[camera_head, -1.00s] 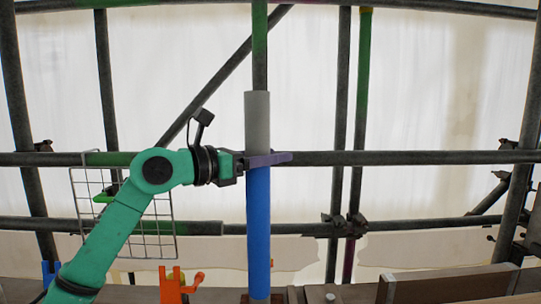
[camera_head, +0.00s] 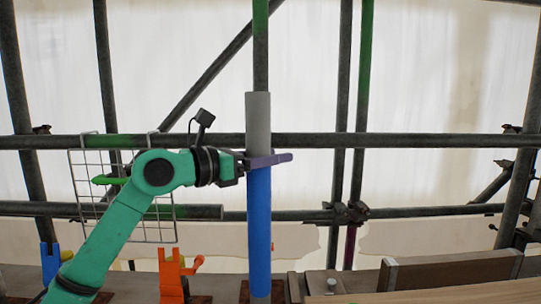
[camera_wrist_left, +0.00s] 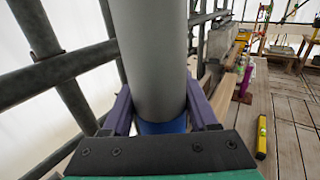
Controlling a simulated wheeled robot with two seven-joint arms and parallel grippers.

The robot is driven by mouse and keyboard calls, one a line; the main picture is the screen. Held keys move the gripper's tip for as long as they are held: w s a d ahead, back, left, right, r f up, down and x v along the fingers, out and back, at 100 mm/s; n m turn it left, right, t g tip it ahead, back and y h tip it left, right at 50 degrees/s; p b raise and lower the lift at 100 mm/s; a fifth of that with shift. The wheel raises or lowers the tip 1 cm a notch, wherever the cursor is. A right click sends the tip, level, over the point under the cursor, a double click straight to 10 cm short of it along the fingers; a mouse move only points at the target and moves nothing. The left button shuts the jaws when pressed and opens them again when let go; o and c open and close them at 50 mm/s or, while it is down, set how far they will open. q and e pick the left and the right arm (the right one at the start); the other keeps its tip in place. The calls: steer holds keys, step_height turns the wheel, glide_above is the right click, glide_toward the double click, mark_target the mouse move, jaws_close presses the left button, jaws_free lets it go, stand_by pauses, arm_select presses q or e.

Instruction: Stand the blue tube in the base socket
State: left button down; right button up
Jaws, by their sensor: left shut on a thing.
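The blue tube (camera_head: 259,230) stands upright in the middle of the head view, with a grey section (camera_head: 258,115) directly above it. My left gripper (camera_head: 268,160) has purple fingers shut around it where grey meets blue. In the left wrist view the grey section (camera_wrist_left: 150,60) rises between the fingers, and a little blue (camera_wrist_left: 160,127) shows below. The tube's lower end overlaps a brown base (camera_head: 245,290) at the bottom edge of the head view. The socket opening is hidden, so I cannot tell whether the end is inside it. My right gripper is not in view.
Scaffold poles (camera_head: 420,140) cross behind the tube, with a wire grid (camera_head: 125,190) at left. An orange clamp-like thing (camera_head: 172,275) stands left of the base. Wooden boards (camera_head: 450,268) lie at right. A yellow level (camera_wrist_left: 261,138) lies on the plank floor.

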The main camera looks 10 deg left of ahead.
arm_select(q)
step_height(320, 180, down, 7)
steer(key=b, duration=0.5)
steer(key=shift+b, duration=0.4)
stand_by(0.4)
steer(key=shift+c, duration=0.4)
jaws_free()
steer(key=shift+s, duration=0.15)
steer(key=shift+o, duration=0.4)
steer(key=shift+f, duration=0.25)
steer(key=shift+f, duration=0.15)
